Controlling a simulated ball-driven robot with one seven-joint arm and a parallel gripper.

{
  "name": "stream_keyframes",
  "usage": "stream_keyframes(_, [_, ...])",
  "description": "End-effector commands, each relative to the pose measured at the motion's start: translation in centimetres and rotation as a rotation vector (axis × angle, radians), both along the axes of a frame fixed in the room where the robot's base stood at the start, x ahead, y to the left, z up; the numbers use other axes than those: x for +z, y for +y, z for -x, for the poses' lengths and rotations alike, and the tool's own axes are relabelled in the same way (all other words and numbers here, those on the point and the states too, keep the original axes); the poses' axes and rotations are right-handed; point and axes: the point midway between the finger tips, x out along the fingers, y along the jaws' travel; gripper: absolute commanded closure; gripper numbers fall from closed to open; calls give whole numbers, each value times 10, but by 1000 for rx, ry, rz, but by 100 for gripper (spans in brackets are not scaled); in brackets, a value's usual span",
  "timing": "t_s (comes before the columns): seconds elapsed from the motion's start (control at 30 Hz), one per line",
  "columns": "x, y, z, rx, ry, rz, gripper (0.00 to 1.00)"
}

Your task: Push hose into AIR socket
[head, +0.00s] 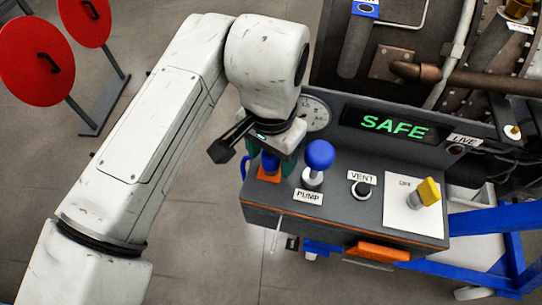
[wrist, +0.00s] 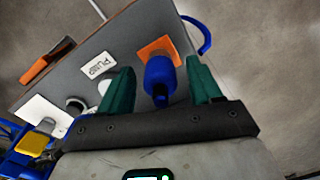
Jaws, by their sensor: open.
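The blue hose end (wrist: 160,78) is a thick cylinder standing at the orange plate (wrist: 150,47) on the console; it also shows in the head view (head: 270,163), under my wrist. A blue hose loop (wrist: 204,36) curves out past the console edge. My gripper (wrist: 161,70) is open, its two green fingers on either side of the blue cylinder, with visible gaps. In the head view my gripper (head: 271,156) is mostly hidden by my wrist. No AIR label is readable, and I cannot tell how deep the hose end sits in the socket.
Beside the gripper stands the blue-knobbed PUMP handle (head: 319,155). Further right are the VENT button (head: 360,190) and yellow switch (head: 429,191). The display (head: 394,124) reads SAFE, with a gauge (head: 314,114) to its left. Open floor lies left of the console.

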Motion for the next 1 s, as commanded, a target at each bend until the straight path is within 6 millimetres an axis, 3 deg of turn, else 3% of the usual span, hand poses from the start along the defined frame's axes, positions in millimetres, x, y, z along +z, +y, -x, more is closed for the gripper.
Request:
stream_keyframes(0.8, [0,0,0,1,0,0,36])
stream_keyframes(1.0, [0,0,0,0,0,0,54])
